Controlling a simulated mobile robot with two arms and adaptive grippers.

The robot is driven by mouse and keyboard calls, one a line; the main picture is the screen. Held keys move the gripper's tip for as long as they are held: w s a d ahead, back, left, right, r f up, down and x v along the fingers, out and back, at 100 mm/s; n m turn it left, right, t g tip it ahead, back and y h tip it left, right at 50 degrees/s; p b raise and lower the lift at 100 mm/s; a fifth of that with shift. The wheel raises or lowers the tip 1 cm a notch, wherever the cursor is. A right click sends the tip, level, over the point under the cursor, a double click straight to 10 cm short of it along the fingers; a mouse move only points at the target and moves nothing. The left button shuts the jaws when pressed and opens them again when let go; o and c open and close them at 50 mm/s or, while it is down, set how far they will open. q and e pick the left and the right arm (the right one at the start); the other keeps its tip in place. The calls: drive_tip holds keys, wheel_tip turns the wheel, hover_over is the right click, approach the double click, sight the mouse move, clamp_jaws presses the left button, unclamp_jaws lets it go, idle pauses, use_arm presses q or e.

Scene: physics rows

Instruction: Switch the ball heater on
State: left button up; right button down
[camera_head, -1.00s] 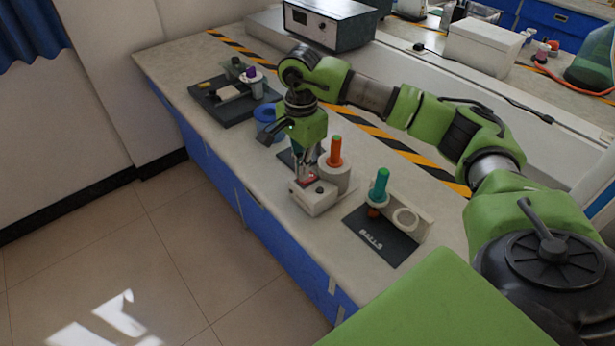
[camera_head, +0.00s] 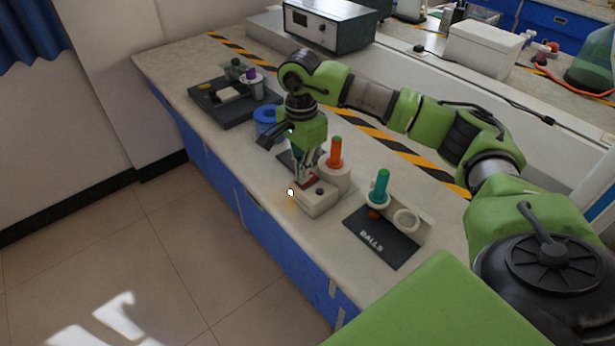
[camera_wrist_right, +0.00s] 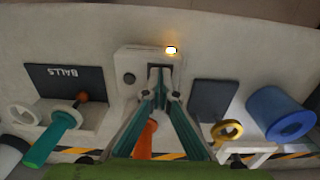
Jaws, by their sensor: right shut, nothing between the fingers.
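The ball heater (camera_head: 318,203) is a white box with a round holder behind it and an orange-topped tube (camera_head: 335,152) standing in the holder. A small lamp (camera_head: 290,192) glows warm white at its front left corner; the lit lamp also shows in the right wrist view (camera_wrist_right: 171,50). A dark round knob (camera_wrist_right: 129,78) sits on the box. In the wrist view the fingertips (camera_wrist_right: 161,97) are at a dark recess in the box. My left gripper is out of view.
A black BALLS mat (camera_head: 385,245) with a teal-handled tool (camera_head: 381,186) in a ring stand is to the right. A blue ring-shaped object (camera_head: 265,121) and a dark tray (camera_head: 232,108) are farther left. The bench front edge is close to the heater.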

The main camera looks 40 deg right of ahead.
drive_tip(key=shift+r+p, duration=2)
drive_tip(key=shift+r, duration=1.4)
drive_tip(key=shift+f, duration=0.1)
